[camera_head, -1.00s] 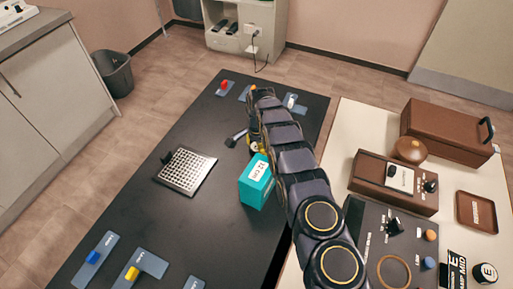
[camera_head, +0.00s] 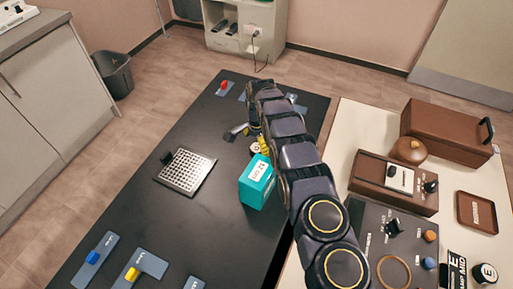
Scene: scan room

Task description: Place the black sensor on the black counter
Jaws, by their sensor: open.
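The black counter (camera_head: 150,215) is the long dark table running through the middle of the view. My arm reaches over it from the lower right and bends down near its far part. My gripper (camera_head: 261,144) is at the arm's end, low over the counter and partly hidden by the arm; it is open. A small round piece (camera_head: 256,150) is close by it, just behind the teal box (camera_head: 257,182). I cannot tell for sure which item is the black sensor. A small black piece (camera_head: 167,157) stands at the perforated plate (camera_head: 186,172) on the counter.
Blue (camera_head: 93,257), yellow (camera_head: 132,273) and red (camera_head: 224,85) pieces sit on grey plates at the counter's ends. The cream table (camera_head: 345,150) at the right carries brown boxes, a dark panel and several small items. Bare counter lies left of the teal box.

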